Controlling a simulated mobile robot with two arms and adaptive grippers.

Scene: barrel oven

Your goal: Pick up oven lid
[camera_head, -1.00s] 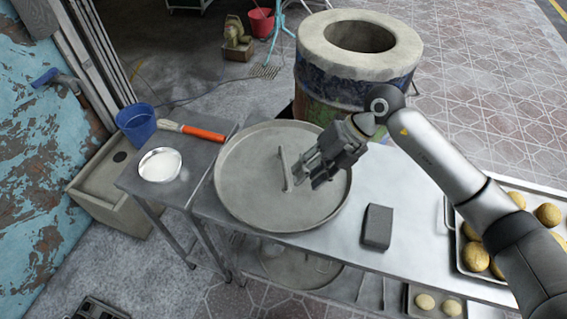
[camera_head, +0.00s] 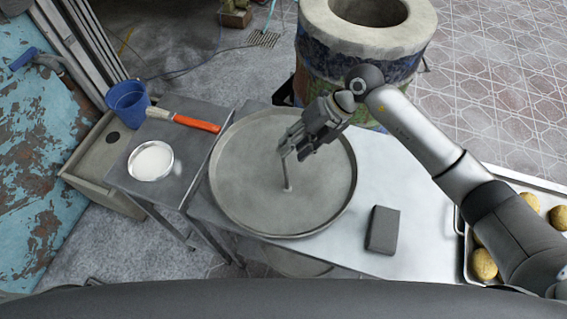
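The oven lid (camera_head: 245,200) is a wide, round grey metal disc with a raised rim, lying flat on the metal table. A thin bar handle (camera_head: 287,178) stands at its middle. My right gripper (camera_head: 290,150) is over the lid, with its fingertips at the upper part of the handle and hiding that end. I cannot tell whether the fingers are closed on the handle or only beside it. The barrel oven (camera_head: 365,50) stands behind the table with its round top opening uncovered. My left gripper is out of view.
A dark block (camera_head: 382,230) lies right of the lid. A tray (camera_head: 505,180) of dough balls is at the far right. A white bowl (camera_head: 151,161), an orange-handled brush (camera_head: 185,121) and a blue bucket (camera_head: 127,99) are at the left. The table between lid and tray is mostly clear.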

